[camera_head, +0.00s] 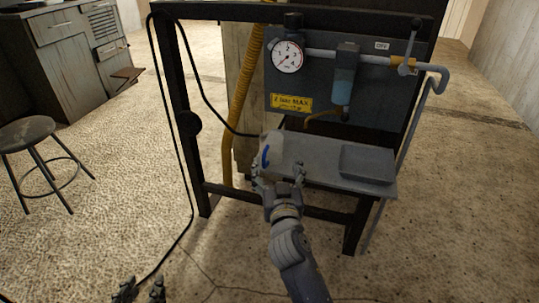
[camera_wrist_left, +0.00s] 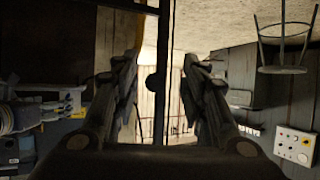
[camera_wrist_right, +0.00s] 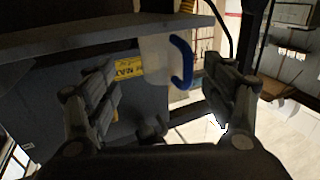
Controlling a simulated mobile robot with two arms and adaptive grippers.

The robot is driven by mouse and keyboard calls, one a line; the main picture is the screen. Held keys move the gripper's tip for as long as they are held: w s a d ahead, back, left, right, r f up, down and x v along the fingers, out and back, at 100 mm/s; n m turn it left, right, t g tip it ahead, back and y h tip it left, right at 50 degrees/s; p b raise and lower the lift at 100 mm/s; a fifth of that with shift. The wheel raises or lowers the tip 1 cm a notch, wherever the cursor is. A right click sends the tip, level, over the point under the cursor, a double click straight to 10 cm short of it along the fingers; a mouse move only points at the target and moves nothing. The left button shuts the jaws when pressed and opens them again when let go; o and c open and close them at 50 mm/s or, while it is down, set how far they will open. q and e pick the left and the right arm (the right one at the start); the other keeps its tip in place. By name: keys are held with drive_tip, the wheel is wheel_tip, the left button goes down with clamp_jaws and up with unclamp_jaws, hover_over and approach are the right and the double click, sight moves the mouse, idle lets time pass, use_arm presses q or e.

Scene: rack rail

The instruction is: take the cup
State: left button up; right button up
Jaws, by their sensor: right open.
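The cup (camera_head: 275,147) is pale, with a blue handle, and stands at the left end of the grey shelf (camera_head: 310,152). In the right wrist view the cup (camera_wrist_right: 155,60) appears upside down, with its blue handle (camera_wrist_right: 182,62) facing right. My right gripper (camera_head: 279,172) is open in front of the cup, its fingers spread to either side in the picture. No contact shows, and the exact gap is unclear. My left gripper (camera_head: 139,288) is low at the bottom left of the head view. In the left wrist view its fingers (camera_wrist_left: 160,75) are apart and empty.
A panel with a pressure gauge (camera_head: 287,56), a yellow label (camera_head: 291,102) and a lever (camera_head: 408,55) rises behind the shelf. A dark frame post (camera_head: 180,110) and black cable are left of it. A stool (camera_head: 28,132) stands far left. Open floor lies between.

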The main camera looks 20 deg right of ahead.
sight(272, 154)
drive_tip(key=x, duration=0.3)
drive_tip(key=shift+w, duration=0.25)
drive_tip(key=x, duration=0.2)
drive_tip(key=b+x, duration=0.1)
drive_tip(key=x, duration=0.1)
drive_tip(key=shift+w+a, duration=0.1)
drive_tip(key=shift+a, duration=0.15)
drive_tip(key=shift+w+d, duration=0.1)
drive_tip(key=shift+w, duration=0.35)
use_arm(q)
wheel_tip(272, 154, up, 6)
drive_tip(key=w+d+t+h, duration=0.1)
drive_tip(key=w+t, duration=0.2)
drive_tip(key=shift+d+r+t, duration=0.15)
drive_tip(key=shift+d+t, duration=0.15)
drive_tip(key=shift+t, duration=0.1)
use_arm(e)
drive_tip(key=c, duration=1.2)
